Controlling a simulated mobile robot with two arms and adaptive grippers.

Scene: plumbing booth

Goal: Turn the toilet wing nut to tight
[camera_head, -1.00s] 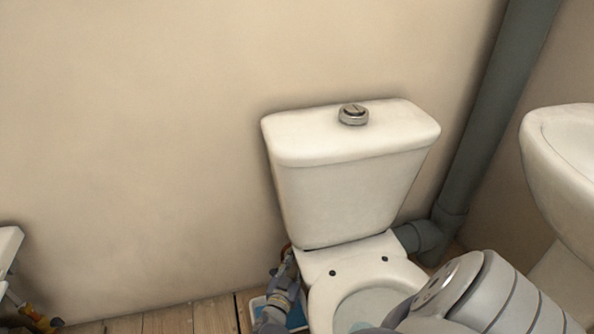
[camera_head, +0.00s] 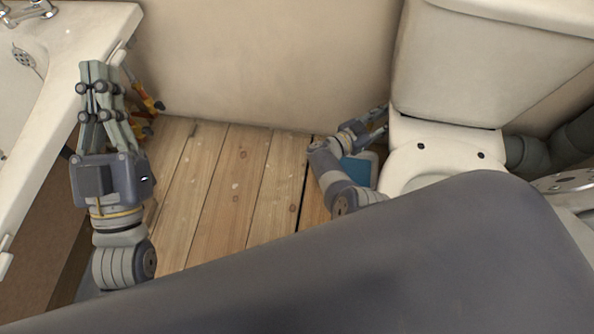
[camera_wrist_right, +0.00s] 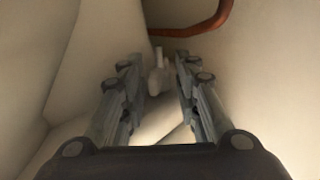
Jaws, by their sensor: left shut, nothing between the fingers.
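The white toilet (camera_head: 470,150) stands at the right in the head view, with its cistern (camera_head: 480,60) against the wall. My right gripper (camera_head: 380,118) is low beside it, reaching under the cistern's left side. In the right wrist view, my right gripper (camera_wrist_right: 152,68) is open, its fingers apart. A small pale wing-shaped piece with a stem, which looks like the wing nut (camera_wrist_right: 155,82), shows in the gap between the fingers. I cannot tell whether they touch it. My left gripper (camera_head: 96,68) is shut and empty by the bath at the left.
A copper pipe (camera_wrist_right: 190,27) crosses beyond the right fingers. A white bath (camera_head: 75,50) stands at the left, with orange-handled tools (camera_head: 148,95) beside it. A blue item (camera_head: 360,170) lies by the toilet. Bare floorboards (camera_head: 230,190) lie between. A grey waste pipe (camera_head: 535,152) is at the right.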

